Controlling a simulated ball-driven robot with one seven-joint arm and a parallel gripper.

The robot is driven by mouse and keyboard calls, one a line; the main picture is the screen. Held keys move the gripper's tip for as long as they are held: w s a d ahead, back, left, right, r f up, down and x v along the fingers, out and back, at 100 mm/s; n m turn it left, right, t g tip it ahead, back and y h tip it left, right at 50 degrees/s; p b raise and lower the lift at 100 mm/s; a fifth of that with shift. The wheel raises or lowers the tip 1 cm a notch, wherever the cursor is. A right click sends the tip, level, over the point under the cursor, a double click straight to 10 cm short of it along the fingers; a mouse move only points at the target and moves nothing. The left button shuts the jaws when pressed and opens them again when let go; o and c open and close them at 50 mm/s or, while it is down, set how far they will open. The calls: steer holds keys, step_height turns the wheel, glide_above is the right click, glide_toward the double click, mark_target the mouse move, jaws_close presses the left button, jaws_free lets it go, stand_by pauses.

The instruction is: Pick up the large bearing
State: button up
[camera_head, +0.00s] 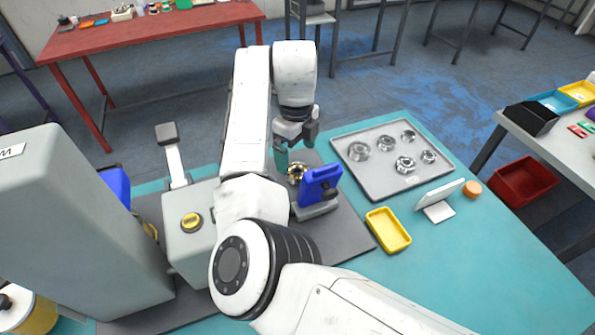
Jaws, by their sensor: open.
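Several silvery bearings lie apart on a grey tray (382,188) at the right of the teal table. A wide one (358,151) is at the tray's left, and another wide one (405,165) is near its middle. I cannot tell for sure which is the large bearing. A brass-coloured bearing (296,174) sits beside a blue device on a grey stand. My gripper (296,146) is open, above and just behind the brass-coloured bearing, left of the tray. No object shows between its fingers, though part of the gripper is hidden.
The blue device (320,186) stands close to my gripper. A yellow tray (388,230), a white tilted panel (440,198) and an orange round piece (472,189) are at the right. A grey machine (75,220) fills the left. The table's front right is clear.

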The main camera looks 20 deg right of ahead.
mark_target(297, 172)
steer(key=shift+d+f+p, duration=0.1)
steer(key=shift+f+p, duration=0.65)
steer(key=shift+f, duration=2)
steer(key=c, duration=1.2)
steer(key=shift+c, duration=0.6)
steer(key=shift+r, duration=0.15)
